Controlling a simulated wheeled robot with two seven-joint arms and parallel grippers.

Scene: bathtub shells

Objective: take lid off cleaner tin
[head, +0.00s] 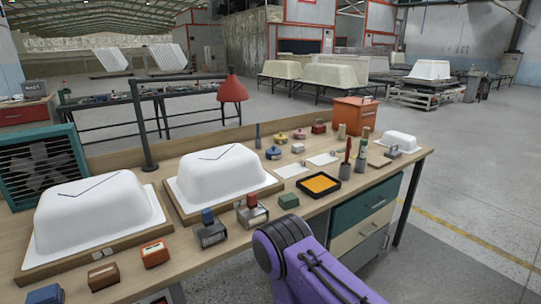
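A purple arm link of mine with a black joint reaches in at the bottom, in front of the bench. Neither of my grippers shows in the head view.
Two white tub shells (96,213) (222,172) on boards fill the bench's left and middle. The floor at right is clear.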

